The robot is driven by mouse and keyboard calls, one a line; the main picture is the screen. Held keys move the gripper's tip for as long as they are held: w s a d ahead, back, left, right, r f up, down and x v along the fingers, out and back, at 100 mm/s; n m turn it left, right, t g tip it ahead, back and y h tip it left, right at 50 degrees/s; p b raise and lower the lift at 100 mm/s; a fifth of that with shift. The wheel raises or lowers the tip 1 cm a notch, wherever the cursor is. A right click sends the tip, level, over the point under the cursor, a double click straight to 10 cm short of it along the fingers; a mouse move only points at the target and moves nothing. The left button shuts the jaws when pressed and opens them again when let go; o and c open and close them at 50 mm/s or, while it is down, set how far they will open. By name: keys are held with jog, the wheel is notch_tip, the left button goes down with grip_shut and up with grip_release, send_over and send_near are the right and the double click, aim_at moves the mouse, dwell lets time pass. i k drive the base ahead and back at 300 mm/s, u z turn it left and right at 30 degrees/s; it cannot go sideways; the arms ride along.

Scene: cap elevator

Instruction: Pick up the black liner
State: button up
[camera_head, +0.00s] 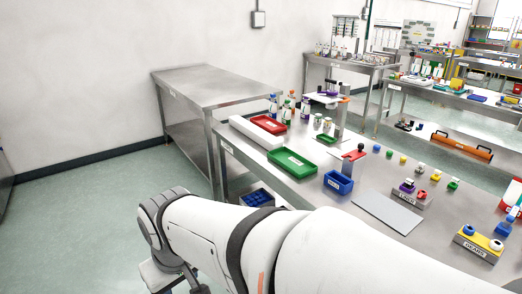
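My white arm reaches across the bottom of the view, and its gripper is out of the picture. I cannot pick out the black liner with certainty. A small dark piece (408,186) sits on the labelled block (411,201) at the right of the near steel table. Other small dark pieces (404,124) lie on the table further back. All of these are too small to tell what they are.
The near steel table (325,194) carries a red tray (268,124), a green tray (292,162), a blue bin (338,182), a grey plate (388,212), a yellow block (479,243) and several coloured caps. An empty steel table (212,85) stands behind left. The floor at left is clear.

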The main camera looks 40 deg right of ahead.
aim_at(409, 182)
jog(key=u, duration=0.05)
jog(key=i, duration=1.45)
jog(key=z, duration=3.3)
jog(key=i, duration=1)
jog(key=z, duration=0.05)
